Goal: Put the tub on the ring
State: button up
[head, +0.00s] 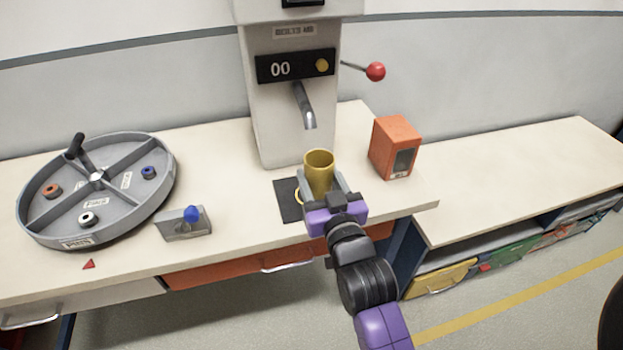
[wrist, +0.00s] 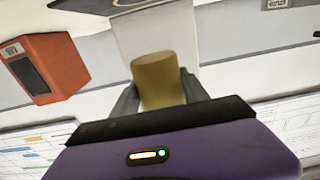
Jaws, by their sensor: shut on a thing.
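A yellow tub (head: 319,172) is held upright in my gripper (head: 323,187), in front of the dispenser. It also shows in the wrist view (wrist: 159,80), between the two grey fingers of my gripper (wrist: 158,95). Only the ring's left part shows; the tub and my gripper hide the rest. I cannot tell whether the tub's base touches the mat.
The dispenser (head: 285,110) has a spout (head: 305,106) above the mat and a red-knobbed lever (head: 375,71). An orange box (head: 395,148) stands right of the tub. A small block with a blue knob (head: 184,223) and a round divided tray (head: 50,227) are to the left.

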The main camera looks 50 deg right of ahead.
aim_at(312, 160)
jog(key=x, duration=0.5)
jog(key=shift+w+d+r+p, duration=0.1)
jog(key=shift+d+p, duration=0.1)
jog(key=shift+p, duration=0.15)
notch_tip(312, 160, down, 3)
jog(key=shift+a+r, duration=0.2)
notch_tip(312, 160, down, 4)
jog(key=shift+r, duration=0.2)
jog(key=shift+w+d+f, duration=0.1)
jog(key=shift+d+f, duration=0.05)
jog(key=shift+f, duration=0.35)
jog(key=shift+f, duration=0.15)
jog(key=o, duration=1.4)
